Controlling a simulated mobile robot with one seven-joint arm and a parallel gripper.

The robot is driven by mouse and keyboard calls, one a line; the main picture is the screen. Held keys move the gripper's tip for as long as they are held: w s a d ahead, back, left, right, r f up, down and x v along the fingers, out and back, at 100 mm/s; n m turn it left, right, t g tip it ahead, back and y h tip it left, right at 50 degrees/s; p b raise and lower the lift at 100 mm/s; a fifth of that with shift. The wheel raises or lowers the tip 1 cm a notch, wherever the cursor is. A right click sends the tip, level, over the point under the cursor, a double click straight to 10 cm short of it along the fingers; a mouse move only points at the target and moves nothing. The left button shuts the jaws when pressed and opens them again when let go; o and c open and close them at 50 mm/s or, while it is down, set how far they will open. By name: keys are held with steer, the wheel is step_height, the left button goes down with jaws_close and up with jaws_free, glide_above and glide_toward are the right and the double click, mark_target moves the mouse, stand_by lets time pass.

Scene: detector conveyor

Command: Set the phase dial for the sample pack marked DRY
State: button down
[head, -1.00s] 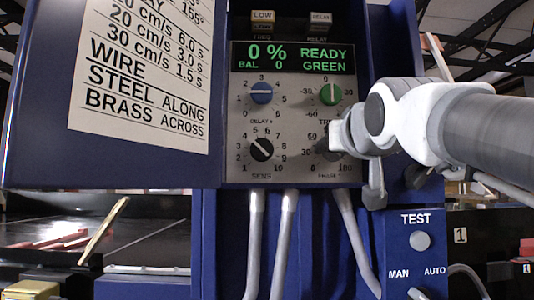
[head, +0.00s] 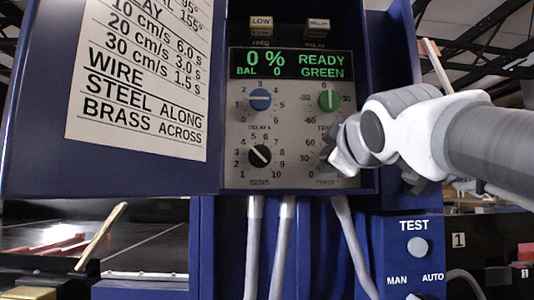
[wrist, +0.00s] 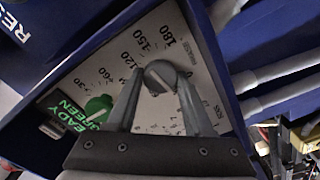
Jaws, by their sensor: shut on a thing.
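The phase dial is a grey round knob (wrist: 160,76) at the lower right of the panel, with a printed scale; 120, 150 and 180 read in the wrist view. My gripper (wrist: 159,82) is shut on this knob, one finger on each side. In the head view my gripper (head: 334,158) and wrist cover most of the dial, and its pointer cannot be read. The settings card (head: 140,80) on the open door shows only its lower lines; the tops ending in 95° and 155° are cut off. No line reading DRY shows.
The display (head: 291,64) reads 0 %, BAL 0, READY GREEN. Grey conduits (head: 285,240) run below; a TEST button (head: 418,246) is lower right.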

steer(key=shift+n+p, duration=0.55)
steer(key=shift+n, duration=1.55)
steer(key=shift+f, duration=0.1)
steer(key=shift+c, duration=1.5)
jaws_free()
steer(key=s, duration=1.7)
steer(key=shift+s, duration=0.25)
steer(key=shift+w, duration=0.1)
